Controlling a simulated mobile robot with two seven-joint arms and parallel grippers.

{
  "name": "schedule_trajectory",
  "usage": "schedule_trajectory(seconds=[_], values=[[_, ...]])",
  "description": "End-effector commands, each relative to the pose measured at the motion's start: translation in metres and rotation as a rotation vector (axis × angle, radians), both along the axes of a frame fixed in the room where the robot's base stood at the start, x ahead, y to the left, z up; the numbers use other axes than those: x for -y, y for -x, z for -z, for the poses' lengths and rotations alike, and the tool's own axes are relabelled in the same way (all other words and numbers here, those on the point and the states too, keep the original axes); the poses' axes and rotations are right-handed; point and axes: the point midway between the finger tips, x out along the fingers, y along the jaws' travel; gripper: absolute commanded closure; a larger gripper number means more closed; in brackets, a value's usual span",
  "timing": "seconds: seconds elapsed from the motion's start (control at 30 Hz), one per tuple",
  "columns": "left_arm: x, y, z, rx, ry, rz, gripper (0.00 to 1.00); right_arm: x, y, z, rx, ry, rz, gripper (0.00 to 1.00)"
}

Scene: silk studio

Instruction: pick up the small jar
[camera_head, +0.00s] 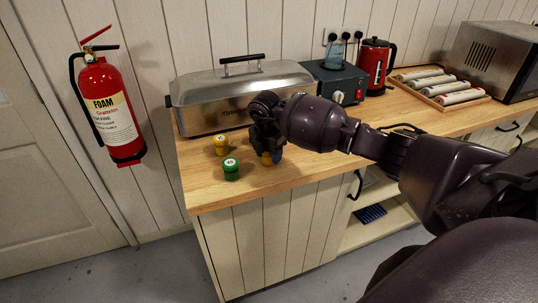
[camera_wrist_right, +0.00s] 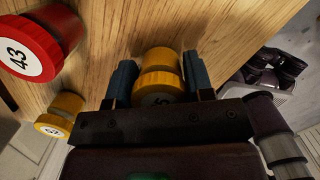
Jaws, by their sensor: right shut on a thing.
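My right gripper (camera_head: 268,150) is over the left part of the wooden counter, pointing down. In the right wrist view its two fingers (camera_wrist_right: 160,78) stand on either side of a small yellow-lidded jar (camera_wrist_right: 160,60) and are shut on it. In the head view only a low bit of this jar (camera_head: 269,159) shows under the gripper. I cannot tell whether it is clear of the counter. Another yellow-lidded jar (camera_head: 221,144) and a green-lidded jar (camera_head: 231,168) stand to the left of the gripper.
A red-lidded jar marked 43 (camera_wrist_right: 35,45) shows in the wrist view. A metal roaster (camera_head: 240,95) stands behind the gripper. A dark heater box (camera_head: 337,83), a red kettle (camera_head: 376,62) and a tray of rolls (camera_head: 437,83) stand farther right. The counter's front left corner is clear.

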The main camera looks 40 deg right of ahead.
Motion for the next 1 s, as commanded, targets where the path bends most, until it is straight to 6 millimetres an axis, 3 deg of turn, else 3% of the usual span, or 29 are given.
schedule_trajectory(seconds=[0.17, 0.7, 1.0], values=[[0.0, -0.002, -0.004, 0.006, -0.001, 0.001, 0.23, 0.001, -0.001, -0.03, 0.006, 0.002, -0.001, 0.77], [0.001, -0.006, -0.009, 0.015, -0.001, 0.003, 0.23, 0.001, -0.001, -0.159, 0.004, 0.002, 0.001, 0.77], [0.0, -0.005, -0.008, 0.012, 0.0, 0.002, 0.23, 0.0, 0.0, -0.192, 0.003, 0.001, 0.0, 0.77]])
